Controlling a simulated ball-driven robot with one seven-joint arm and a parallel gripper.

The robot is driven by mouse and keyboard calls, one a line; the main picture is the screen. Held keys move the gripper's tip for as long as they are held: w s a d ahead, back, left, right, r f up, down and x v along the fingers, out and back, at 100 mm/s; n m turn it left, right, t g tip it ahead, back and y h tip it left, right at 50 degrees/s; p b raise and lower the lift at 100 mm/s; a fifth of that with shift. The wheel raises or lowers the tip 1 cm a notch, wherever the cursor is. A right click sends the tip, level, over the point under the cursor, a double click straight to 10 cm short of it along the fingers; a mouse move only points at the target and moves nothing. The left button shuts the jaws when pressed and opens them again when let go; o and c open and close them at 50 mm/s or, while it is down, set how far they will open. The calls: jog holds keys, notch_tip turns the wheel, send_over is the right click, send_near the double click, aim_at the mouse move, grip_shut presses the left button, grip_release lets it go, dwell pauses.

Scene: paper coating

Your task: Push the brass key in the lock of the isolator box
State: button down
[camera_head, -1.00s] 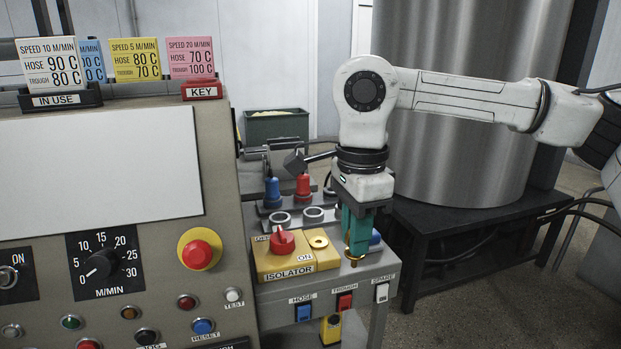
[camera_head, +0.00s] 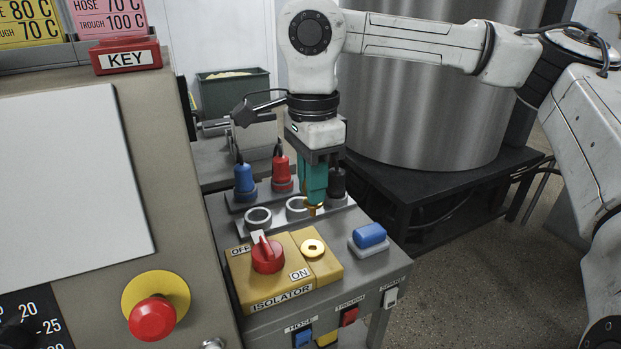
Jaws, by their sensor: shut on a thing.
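The yellow isolator box (camera_head: 276,291) sits on the grey bench top. It carries a red rotary switch (camera_head: 267,257) between OFF and ON marks, and a round brass lock (camera_head: 312,248) on its right part. My gripper (camera_head: 314,196), with teal fingers, points down and is shut on the brass key (camera_head: 315,210). Only the lower end of the key shows below the fingers. The key appears above the lock in the picture and apart from it; its exact height and depth offset are hard to tell.
Blue (camera_head: 245,180), red (camera_head: 282,171) and black (camera_head: 337,183) plugs stand behind the box, with ring sockets (camera_head: 258,218) before them. A blue button block (camera_head: 369,238) stands to the right. The control panel (camera_head: 205,285) rises at the left.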

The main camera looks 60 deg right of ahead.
aim_at(312, 216)
jog(key=shift+f, duration=0.1)
jog(key=shift+a+f+b, duration=0.1)
jog(key=shift+f+b, duration=2.2)
jog(key=shift+f, duration=0.55)
jog(key=shift+f+b, duration=1.6)
jog(key=shift+f, duration=0.15)
jog(key=c, duration=1)
grip_release()
notch_tip(312, 216, up, 11)
jog(key=shift+f+p, duration=0.1)
jog(key=shift+p, duration=1.1)
